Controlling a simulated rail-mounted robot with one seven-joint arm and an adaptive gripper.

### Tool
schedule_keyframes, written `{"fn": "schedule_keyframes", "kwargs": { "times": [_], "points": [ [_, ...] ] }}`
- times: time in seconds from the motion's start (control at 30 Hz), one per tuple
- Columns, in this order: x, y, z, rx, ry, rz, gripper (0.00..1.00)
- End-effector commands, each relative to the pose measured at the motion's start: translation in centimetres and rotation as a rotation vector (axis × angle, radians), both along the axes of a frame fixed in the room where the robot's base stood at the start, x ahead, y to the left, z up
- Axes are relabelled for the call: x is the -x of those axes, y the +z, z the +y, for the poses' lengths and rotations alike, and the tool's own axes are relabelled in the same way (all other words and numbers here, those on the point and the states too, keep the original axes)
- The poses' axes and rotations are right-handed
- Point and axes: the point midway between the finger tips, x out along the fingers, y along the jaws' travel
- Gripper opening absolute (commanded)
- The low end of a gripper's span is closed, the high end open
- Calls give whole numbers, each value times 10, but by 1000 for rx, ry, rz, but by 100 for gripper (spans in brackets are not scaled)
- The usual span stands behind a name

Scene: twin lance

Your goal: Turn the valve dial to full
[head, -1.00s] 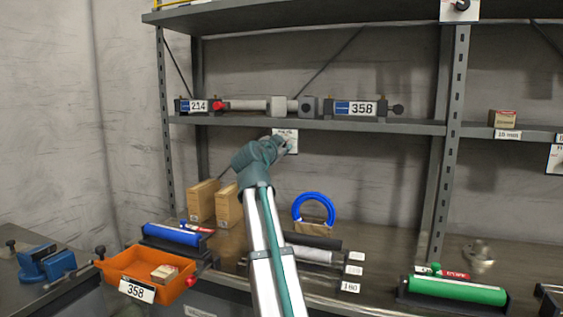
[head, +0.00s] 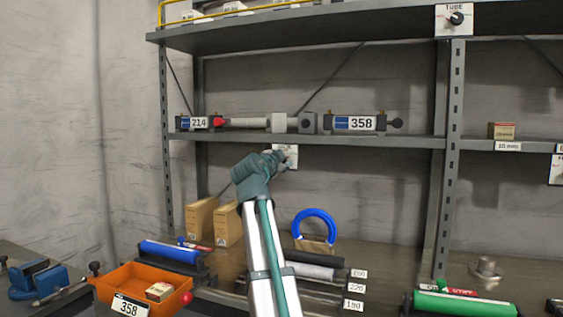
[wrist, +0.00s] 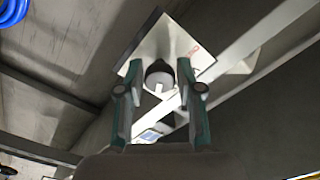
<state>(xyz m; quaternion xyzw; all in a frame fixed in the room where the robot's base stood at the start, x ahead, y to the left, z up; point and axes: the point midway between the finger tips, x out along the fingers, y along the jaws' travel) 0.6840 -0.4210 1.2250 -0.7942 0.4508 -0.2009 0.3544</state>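A dark round dial knob with a white pointer bar (wrist: 159,78) is on a white square plate (wrist: 150,42), seen tilted in the wrist view. My gripper (wrist: 160,68) is open, with one finger on each side of the knob and small gaps apparent; I cannot tell whether either finger touches it. In the head view the plate (head: 291,160) hangs below the middle shelf, and my gripper (head: 284,158) is in front of it, hiding the dial. The plate's lettering is unreadable. Another dial plate, marked TUBE (head: 444,28), is at the upper right.
The middle shelf (head: 410,142) carries a lance assembly labelled 214 and 358 above my gripper. Below are a blue ring (head: 315,213), cardboard boxes (head: 201,217), an orange tray (head: 110,290) and a green cylinder (head: 465,304). Another plate (head: 557,170) is at the right edge.

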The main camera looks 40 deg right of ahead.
Motion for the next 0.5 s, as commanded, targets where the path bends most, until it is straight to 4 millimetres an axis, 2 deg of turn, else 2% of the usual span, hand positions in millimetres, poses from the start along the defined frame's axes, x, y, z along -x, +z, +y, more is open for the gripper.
{"fn": "schedule_keyframes", "kwargs": {
  "times": [0.1,0.5],
  "points": [
    [0,0,0,1,0,1,55],
    [4,0,6,1,1,0,55]
  ]
}}
